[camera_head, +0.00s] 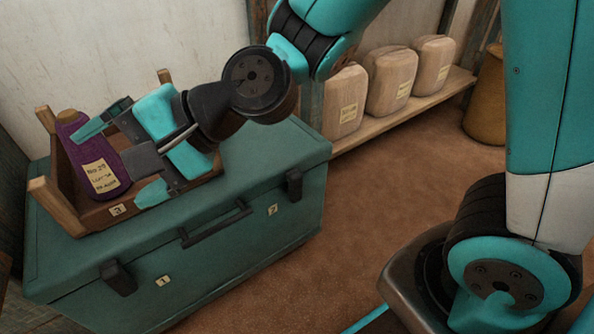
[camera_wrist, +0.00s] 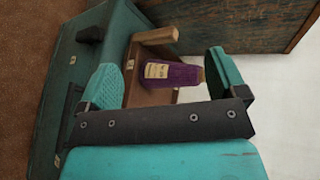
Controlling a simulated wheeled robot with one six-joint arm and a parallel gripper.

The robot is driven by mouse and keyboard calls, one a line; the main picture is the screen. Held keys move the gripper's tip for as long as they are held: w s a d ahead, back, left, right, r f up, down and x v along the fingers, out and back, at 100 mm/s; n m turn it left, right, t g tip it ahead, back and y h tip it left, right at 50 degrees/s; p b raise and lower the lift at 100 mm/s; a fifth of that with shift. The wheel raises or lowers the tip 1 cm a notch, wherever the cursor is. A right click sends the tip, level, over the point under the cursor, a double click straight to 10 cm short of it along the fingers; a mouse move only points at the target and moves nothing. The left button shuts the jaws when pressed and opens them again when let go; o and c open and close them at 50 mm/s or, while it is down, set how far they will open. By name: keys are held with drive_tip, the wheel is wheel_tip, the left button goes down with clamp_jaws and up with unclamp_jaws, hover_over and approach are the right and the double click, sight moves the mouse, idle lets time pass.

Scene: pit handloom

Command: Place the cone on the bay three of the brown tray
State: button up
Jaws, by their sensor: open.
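The purple cone (camera_head: 90,150) with a cream label stands in the left end of the brown tray (camera_head: 92,219), just behind the number 3 plate (camera_head: 118,210). Its lower end appears to be inside that bay. My gripper (camera_head: 120,160) is open beside the cone, reaching in from the right. In the wrist view, the cone (camera_wrist: 183,75) shows beyond and between the spread fingers of my gripper (camera_wrist: 165,75), with gaps on both sides. The tray (camera_wrist: 137,92) also shows there. My gripper hides the tray's middle and much of its right part.
The tray sits on a green trunk (camera_head: 245,240) with black latches and a handle. Several wrapped, labelled bundles (camera_head: 390,82) stand on a low wooden shelf (camera_head: 400,118) behind. A tan drum (camera_head: 487,100) stands at the right. A pale wall (camera_head: 80,50) is close behind the tray.

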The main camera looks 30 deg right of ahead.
drive_tip(key=s+d+n+g+h, duration=0.2)
drive_tip(key=s+d+n+h, duration=0.2)
drive_tip(key=d, duration=0.4)
drive_tip(key=s+d+f+n+g+h, duration=0.1)
drive_tip(key=s+d+n+g+h, duration=0.1)
drive_tip(key=s+d+n+h, duration=0.2)
drive_tip(key=s+d+n, duration=0.3)
drive_tip(key=d+n, duration=0.1)
drive_tip(key=n, duration=0.1)
drive_tip(key=shift+d+f+h, duration=0.15)
drive_tip(key=shift+d+h, duration=0.1)
drive_tip(key=shift+h, duration=0.05)
drive_tip(key=shift+a, duration=0.1)
